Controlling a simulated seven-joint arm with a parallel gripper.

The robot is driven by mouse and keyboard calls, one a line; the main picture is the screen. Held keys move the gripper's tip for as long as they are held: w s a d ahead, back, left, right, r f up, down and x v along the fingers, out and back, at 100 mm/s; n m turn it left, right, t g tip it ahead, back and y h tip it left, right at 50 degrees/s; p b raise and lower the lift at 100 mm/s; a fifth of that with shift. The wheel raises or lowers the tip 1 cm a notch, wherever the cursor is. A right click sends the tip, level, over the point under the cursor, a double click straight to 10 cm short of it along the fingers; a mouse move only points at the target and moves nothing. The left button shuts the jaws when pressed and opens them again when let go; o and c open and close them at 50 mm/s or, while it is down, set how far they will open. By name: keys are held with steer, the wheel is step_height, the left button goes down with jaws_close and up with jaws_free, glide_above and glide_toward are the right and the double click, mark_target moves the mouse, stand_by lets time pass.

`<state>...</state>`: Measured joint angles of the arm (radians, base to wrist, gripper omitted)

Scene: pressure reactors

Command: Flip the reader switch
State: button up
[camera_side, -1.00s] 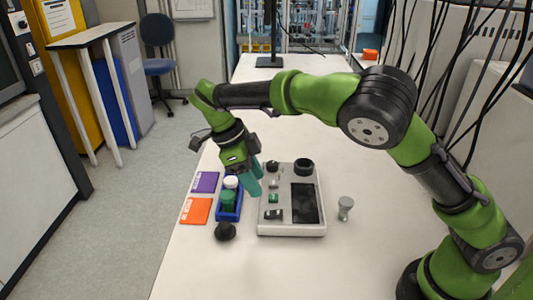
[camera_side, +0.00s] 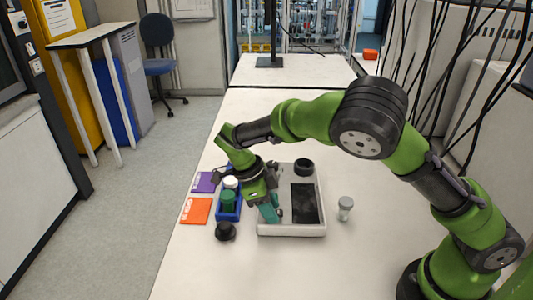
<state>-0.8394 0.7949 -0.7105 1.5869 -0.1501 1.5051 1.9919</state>
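The reader (camera_side: 307,229) is a light grey box on the white table, with a dark screen (camera_side: 304,203) on its right half and a round black part (camera_side: 304,167) at its far edge. My gripper (camera_side: 270,212), with teal fingers, points down over the left half of the reader, with its tips at or just above the front left controls. The black switch there is mostly hidden behind the fingers. I cannot tell whether the fingers touch it, or whether they are open or shut.
A blue rack (camera_side: 229,216) with white-capped and green-capped vials stands left of the reader. Purple (camera_side: 204,182) and orange (camera_side: 196,211) cards lie further left. A black knob-like object (camera_side: 225,231) is in front of the rack. A small clear vial (camera_side: 345,208) stands right of the reader.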

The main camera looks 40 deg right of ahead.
mark_target(278, 212)
jaws_close()
steer(key=shift+s+d+r+t+y, duration=0.1)
steer(key=shift+s+d+t+y, duration=0.05)
steer(key=shift+t+y, duration=0.3)
steer(key=shift+s+d+r+t+y, duration=0.1)
steer(key=shift+s+t+y, duration=0.05)
steer(key=shift+t+y, duration=0.3)
steer(key=shift+s+d+f+t+y, duration=0.1)
steer(key=shift+s+d+t+y, duration=0.1)
steer(key=shift+t+y, duration=0.6)
steer(key=shift+o, duration=1.6)
jaws_free()
step_height(278, 212, up, 17)
steer(key=shift+s+d, duration=0.2)
steer(key=shift+d, duration=0.05)
